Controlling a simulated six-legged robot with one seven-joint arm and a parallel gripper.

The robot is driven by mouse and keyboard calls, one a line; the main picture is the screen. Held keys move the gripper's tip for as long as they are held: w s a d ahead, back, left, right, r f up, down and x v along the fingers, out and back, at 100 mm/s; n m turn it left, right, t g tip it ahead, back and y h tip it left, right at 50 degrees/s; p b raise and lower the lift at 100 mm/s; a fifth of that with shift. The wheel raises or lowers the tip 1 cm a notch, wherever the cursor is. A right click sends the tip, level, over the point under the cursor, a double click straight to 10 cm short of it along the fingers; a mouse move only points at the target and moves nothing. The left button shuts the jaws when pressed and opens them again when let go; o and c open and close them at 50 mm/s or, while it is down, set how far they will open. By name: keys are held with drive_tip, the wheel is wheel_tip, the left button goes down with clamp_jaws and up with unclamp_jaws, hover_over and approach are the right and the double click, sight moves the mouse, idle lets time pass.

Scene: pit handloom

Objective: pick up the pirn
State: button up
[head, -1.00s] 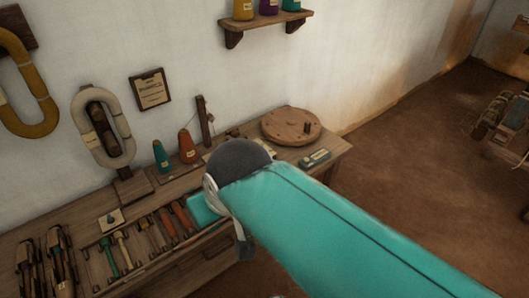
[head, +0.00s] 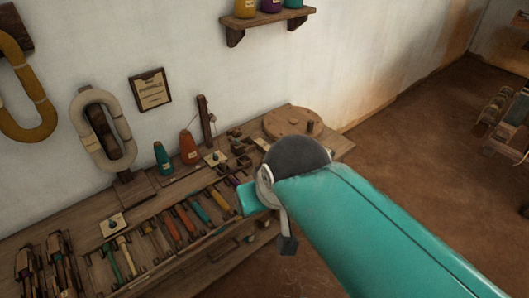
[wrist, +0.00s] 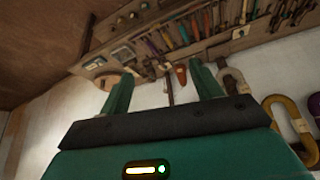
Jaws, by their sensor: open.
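Several pirns with coloured yarn lie side by side in a rack on the bench: a green one (head: 113,262), an orange one (head: 172,226), a teal one (head: 201,212) and others. Which one is meant, I cannot tell. They also show small at the top of the wrist view, where the bench appears upside down. My gripper (wrist: 162,82) is open, with nothing between its two green fingers, and is apart from the pirns.
Cones of teal (head: 162,158) and orange (head: 188,148) yarn stand behind the rack. A round wooden disc (head: 290,122) is at the bench's right end.

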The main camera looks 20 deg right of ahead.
drive_tip(key=shift+d, duration=0.1)
idle(0.3)
drive_tip(key=c, duration=0.6)
drive_tip(key=shift+a, duration=0.25)
